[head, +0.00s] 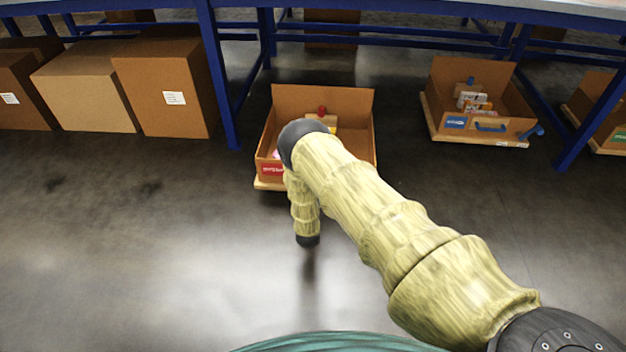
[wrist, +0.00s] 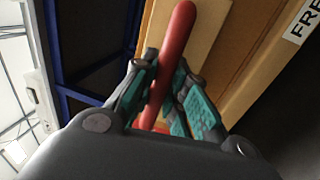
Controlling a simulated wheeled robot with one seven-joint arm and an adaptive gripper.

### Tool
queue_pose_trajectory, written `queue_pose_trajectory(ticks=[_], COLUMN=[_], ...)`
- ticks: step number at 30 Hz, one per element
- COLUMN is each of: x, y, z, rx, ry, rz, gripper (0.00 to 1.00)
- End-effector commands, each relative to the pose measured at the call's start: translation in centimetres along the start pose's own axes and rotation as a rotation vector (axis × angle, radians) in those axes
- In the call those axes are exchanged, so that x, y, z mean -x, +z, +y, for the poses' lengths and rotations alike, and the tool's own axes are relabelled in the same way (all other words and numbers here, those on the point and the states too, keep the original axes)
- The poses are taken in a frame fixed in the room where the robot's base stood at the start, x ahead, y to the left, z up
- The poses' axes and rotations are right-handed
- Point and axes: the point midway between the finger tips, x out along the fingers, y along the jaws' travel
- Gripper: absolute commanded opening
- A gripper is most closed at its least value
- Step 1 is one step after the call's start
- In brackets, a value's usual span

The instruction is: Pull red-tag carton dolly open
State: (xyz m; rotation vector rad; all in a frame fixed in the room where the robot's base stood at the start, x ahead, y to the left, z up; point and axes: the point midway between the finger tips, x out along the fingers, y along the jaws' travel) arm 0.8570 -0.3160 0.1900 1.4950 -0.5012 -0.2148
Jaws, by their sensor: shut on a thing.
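The red-tag carton dolly (head: 268,183) stands on the floor under the blue-framed table, in the middle of the head view. Its open brown carton (head: 350,101) has a red tag (head: 272,168) at its front left and holds a few small items. My arm hides much of its front. In the wrist view a red bar-shaped handle (wrist: 176,45) runs between the fingers of my gripper (wrist: 166,92), which is shut on it. Brown carton board (wrist: 235,60) lies behind the handle. My gripper is hidden in the head view.
A blue-tag carton (head: 483,120) on a dolly stands to the right, with another carton with a green tag (head: 619,136) at the far right. Closed boxes (head: 165,90) stand at left. Blue table legs (head: 222,80) flank the area. The floor (head: 150,250) in front is clear.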

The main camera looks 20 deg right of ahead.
Motion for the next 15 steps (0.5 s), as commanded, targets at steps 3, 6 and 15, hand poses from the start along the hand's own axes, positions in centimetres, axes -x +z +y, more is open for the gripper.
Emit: queue_pose_trajectory(ticks=[3, 6, 15], x=[0.12, 0.1, 0.08], y=[0.06, 0.03, -0.07], z=[-0.12, -0.1, -0.04], rx=[0.0, 0.0, 0.0], ry=[-0.002, -0.002, -0.001], rz=[-0.001, -0.001, 0.001], gripper=[0.2, 0.37, 0.37])
